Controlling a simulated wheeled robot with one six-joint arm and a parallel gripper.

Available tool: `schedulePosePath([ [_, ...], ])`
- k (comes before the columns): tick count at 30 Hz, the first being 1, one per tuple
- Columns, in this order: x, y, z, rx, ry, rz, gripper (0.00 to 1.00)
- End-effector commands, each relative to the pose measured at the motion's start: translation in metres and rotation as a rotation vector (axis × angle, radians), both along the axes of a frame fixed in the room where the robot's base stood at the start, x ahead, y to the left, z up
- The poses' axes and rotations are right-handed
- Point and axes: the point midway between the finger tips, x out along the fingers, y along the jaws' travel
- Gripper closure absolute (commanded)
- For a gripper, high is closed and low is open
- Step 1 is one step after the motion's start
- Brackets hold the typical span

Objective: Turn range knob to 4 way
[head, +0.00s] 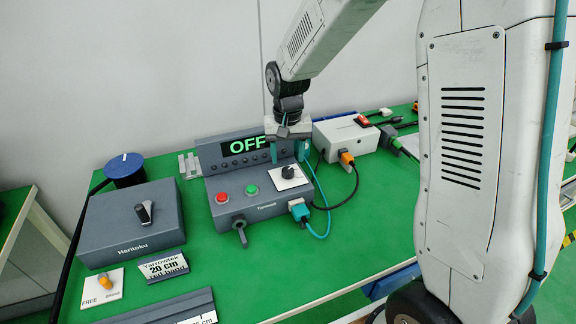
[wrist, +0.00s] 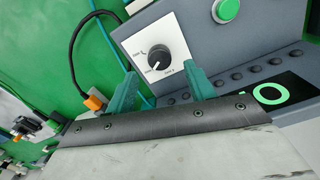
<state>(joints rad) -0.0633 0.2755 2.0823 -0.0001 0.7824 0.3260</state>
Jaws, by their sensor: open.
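A black round knob (head: 288,172) sits on a white label plate (head: 293,183) on the grey Tomiuk box with the OFF display. The knob also shows in the wrist view (wrist: 158,57), with a light pointer mark toward its lower left. The small print around it is too blurred to read surely, so I cannot tell which setting it marks. My gripper (head: 289,152) is open above and behind the knob. In the wrist view its two teal fingers (wrist: 162,84) stand apart, just short of the knob, with nothing between them.
The box bears a red button (head: 222,197), a green button (head: 252,189) and a lever (head: 240,228). A teal plug (head: 300,211) and cable lie close to the knob. A Haritoku box (head: 130,225) stands left, a white box (head: 345,137) right.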

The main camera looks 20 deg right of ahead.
Motion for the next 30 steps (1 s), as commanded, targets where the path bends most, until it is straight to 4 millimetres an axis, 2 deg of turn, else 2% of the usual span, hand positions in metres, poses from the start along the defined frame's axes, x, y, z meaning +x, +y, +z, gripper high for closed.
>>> schedulePosePath([
  [3,-0.001,0.000,-0.020,0.000,0.003,0.000,0.46],
  [9,-0.001,0.000,-0.040,0.000,0.001,0.000,0.46],
  [18,0.000,0.000,-0.043,0.000,-0.001,0.000,0.46],
  [19,0.000,0.000,-0.043,0.000,-0.001,0.000,0.49],
  [21,-0.001,0.000,-0.043,0.000,-0.001,0.000,0.68],
  [24,-0.001,0.000,-0.043,0.000,-0.001,0.000,0.91],
  [30,-0.001,0.000,-0.043,0.000,0.000,0.006,0.91],
])
